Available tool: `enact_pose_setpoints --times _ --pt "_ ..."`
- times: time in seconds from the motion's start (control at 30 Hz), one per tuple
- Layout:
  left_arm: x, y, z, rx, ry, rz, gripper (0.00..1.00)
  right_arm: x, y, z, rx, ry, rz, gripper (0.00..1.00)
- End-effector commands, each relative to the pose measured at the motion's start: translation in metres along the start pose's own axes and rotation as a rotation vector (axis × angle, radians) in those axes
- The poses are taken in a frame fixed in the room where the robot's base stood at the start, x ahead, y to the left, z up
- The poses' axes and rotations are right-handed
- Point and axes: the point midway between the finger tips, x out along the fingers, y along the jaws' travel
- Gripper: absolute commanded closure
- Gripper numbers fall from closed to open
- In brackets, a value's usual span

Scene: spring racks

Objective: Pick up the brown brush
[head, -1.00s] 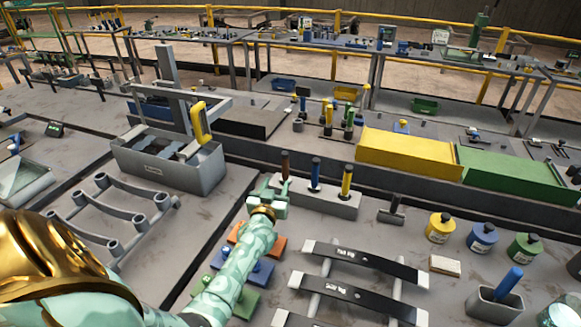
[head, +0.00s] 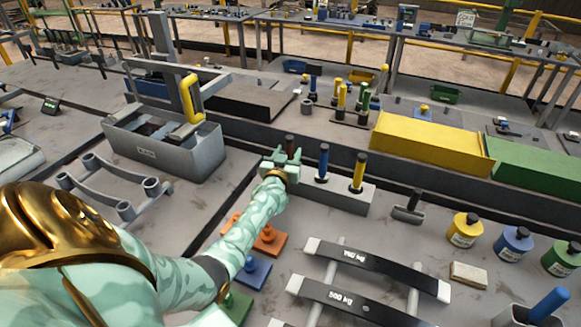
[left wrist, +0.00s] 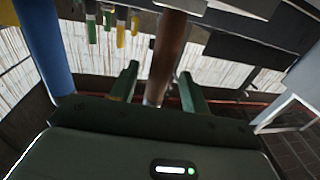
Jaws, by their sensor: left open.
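The brown brush (head: 289,143) stands upright at the left end of a grey holder block (head: 338,197), beside a blue-handled one (head: 323,162) and a yellow-handled one (head: 359,172). Only the top of its brown handle shows in the head view. My left gripper (head: 282,158) is at it, hiding its lower part. In the left wrist view the brown brush (left wrist: 166,58) runs down between the two green fingers of my open left gripper (left wrist: 159,78). I see no finger clearly pressed on the handle. My right gripper is not in view.
The blue handle (left wrist: 45,45) stands close beside my left gripper in the wrist view. A grey bin (head: 165,152) is at left, yellow (head: 430,150) and green boxes (head: 540,170) at right. Labelled springs (head: 350,262) lie in front. A black-headed tool (head: 408,213) lies right of the holder.

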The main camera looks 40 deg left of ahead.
Motion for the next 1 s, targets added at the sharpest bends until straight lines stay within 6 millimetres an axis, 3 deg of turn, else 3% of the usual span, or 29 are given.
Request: enact_pose_setpoints --times 0.1,0.37,0.53,0.83,1.0 --pt "0.015 0.001 0.003 0.000 -0.001 0.001 0.53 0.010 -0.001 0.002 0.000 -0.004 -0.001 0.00" --pt "0.018 0.001 0.000 -0.001 -0.001 0.000 0.53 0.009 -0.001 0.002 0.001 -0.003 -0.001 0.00" --pt "0.017 0.001 0.000 -0.001 -0.001 0.001 1.00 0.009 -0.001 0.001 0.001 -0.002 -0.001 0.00" --pt "0.017 0.001 -0.003 -0.002 0.000 0.001 1.00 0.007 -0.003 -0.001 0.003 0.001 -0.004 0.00" --pt "0.017 0.001 -0.034 -0.004 0.004 0.000 1.00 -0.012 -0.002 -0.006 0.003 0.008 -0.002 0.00"
